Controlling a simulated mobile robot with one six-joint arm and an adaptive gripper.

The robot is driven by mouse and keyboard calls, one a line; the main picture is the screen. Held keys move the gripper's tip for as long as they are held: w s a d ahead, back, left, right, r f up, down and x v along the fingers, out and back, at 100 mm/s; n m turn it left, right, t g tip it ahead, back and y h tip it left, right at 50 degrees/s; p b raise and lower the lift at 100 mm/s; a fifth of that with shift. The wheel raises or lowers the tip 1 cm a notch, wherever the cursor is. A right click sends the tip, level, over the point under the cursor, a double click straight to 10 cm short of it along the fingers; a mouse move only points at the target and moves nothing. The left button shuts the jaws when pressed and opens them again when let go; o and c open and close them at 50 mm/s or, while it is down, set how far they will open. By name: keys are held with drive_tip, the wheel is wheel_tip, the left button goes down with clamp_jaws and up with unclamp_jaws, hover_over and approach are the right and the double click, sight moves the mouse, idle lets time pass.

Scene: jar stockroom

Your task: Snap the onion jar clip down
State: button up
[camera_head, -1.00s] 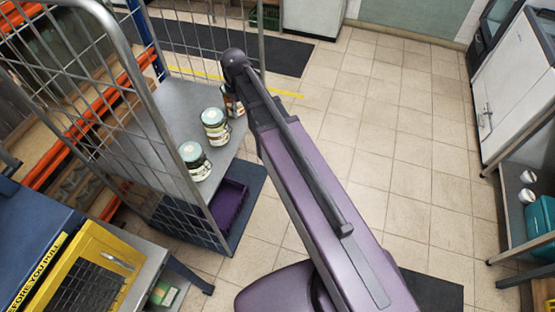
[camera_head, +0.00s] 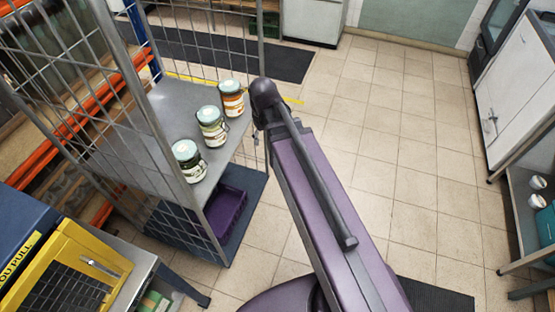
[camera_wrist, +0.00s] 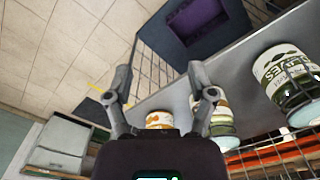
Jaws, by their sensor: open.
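Three lidded jars stand upright in a row on the grey shelf (camera_head: 165,105) of a wire roll cage. The far jar (camera_head: 231,98) has an orange label, the middle jar (camera_head: 211,126) a pale label with green, and the near jar (camera_head: 189,160) a dark green one. I cannot read which is the onion jar, and no clip position is clear. In the wrist view my gripper (camera_wrist: 161,84) is open and empty. The orange-labelled jar (camera_wrist: 160,120) shows just beyond its base, partly hidden, with the middle jar (camera_wrist: 217,116) beside the right finger. The near jar (camera_wrist: 288,82) reads "...VES".
The cage's wire side (camera_head: 120,130) rises left of the jars. A yellow-framed unit (camera_head: 65,275) stands at the front left. Open tiled floor (camera_head: 380,170) lies to the right.

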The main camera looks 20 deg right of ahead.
drive_tip(key=s+d+f+m+b, duration=0.2)
drive_tip(key=s+f+b, duration=0.1)
drive_tip(key=s+f, duration=0.1)
drive_tip(key=shift+s+d+f+m+b, duration=0.2)
drive_tip(key=shift+s+d+m+b, duration=0.1)
drive_tip(key=shift+s+m+b, duration=0.15)
idle(2.3)
